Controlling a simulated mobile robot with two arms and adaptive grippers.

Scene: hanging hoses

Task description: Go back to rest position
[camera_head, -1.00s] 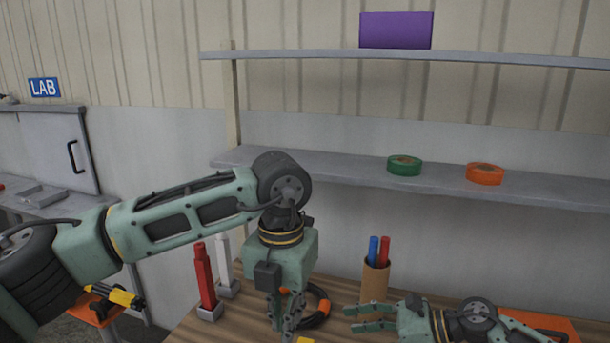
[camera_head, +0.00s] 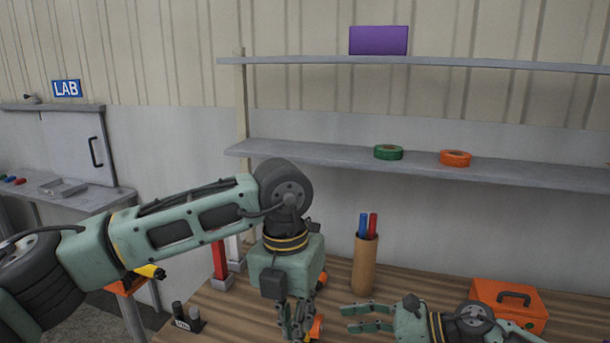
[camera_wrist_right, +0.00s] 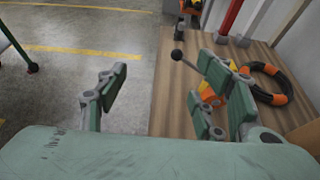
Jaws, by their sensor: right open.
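My left gripper (camera_head: 294,322) points down over the wooden bench (camera_head: 225,318) in the head view. Its fingers are seen partly side-on, so its opening is unclear. Orange parts show right beside it; whether it touches them I cannot tell. My right gripper (camera_head: 365,318) reaches in from the right with its fingers pointing left. It is open and empty, and its spread fingers also fill the right wrist view (camera_wrist_right: 155,95). A black and orange hose ring (camera_wrist_right: 267,84) lies on the bench in the right wrist view, right of the fingers.
A brown cup (camera_head: 364,264) with blue and red markers stands behind the grippers. An orange toolbox (camera_head: 509,305) is at right. A red post (camera_head: 219,260) stands at left. Shelves (camera_head: 420,165) hold green tape (camera_head: 388,152), orange tape (camera_head: 455,158) and a purple box (camera_head: 378,40).

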